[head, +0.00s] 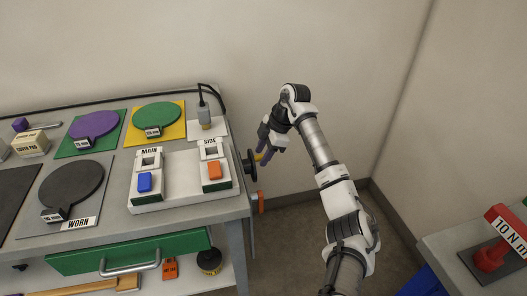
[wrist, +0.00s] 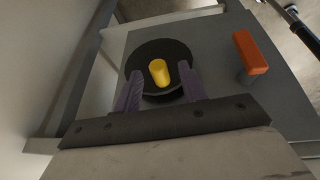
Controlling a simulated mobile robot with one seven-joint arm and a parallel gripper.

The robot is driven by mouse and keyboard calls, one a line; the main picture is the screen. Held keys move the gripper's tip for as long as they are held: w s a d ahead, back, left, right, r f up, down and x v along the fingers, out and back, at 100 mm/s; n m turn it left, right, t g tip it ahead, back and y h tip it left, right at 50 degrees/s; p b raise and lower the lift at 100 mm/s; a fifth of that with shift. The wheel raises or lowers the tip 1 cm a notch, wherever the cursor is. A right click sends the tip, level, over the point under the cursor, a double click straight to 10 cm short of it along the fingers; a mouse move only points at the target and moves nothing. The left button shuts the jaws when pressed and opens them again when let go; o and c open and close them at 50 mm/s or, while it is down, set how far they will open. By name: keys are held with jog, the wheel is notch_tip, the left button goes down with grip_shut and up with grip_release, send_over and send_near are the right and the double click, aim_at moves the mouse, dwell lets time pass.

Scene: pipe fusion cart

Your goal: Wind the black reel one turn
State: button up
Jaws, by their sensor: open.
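The black reel (head: 250,166) is mounted on the right side of the cart, seen nearly edge-on in the head view. In the wrist view the reel (wrist: 150,58) is a dark disc with a yellow knob (wrist: 159,73) standing out from it. My gripper (head: 262,157) is beside the reel in the head view. In the wrist view its two purple fingers (wrist: 161,88) are open, one on each side of the yellow knob. Gaps show between the fingers and the knob. The lower part of the reel is partly hidden by my fingers.
An orange handle (wrist: 250,53) sticks out of the cart's side near the reel. A white tray (head: 150,207) with MAIN and SIDE switches stands on the cart top. A green drawer (head: 130,252) is below. A red tool (head: 490,258) marked 10 N m stands on a right-hand table.

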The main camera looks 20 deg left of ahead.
grip_shut()
jog(key=shift+f, duration=0.1)
dwell(0.3)
jog(key=s+d+f+n+t+y+b, duration=0.3)
jog(key=f+t+y+b, duration=0.4)
jog(key=b, duration=1.7)
jog(key=shift+s+n+t+y, duration=0.45)
jog(key=shift+n+t+y, duration=0.25)
jog(key=shift+t+y, duration=1.5)
jog(key=shift+t+b, duration=0.3)
jog(key=shift+r, duration=0.1)
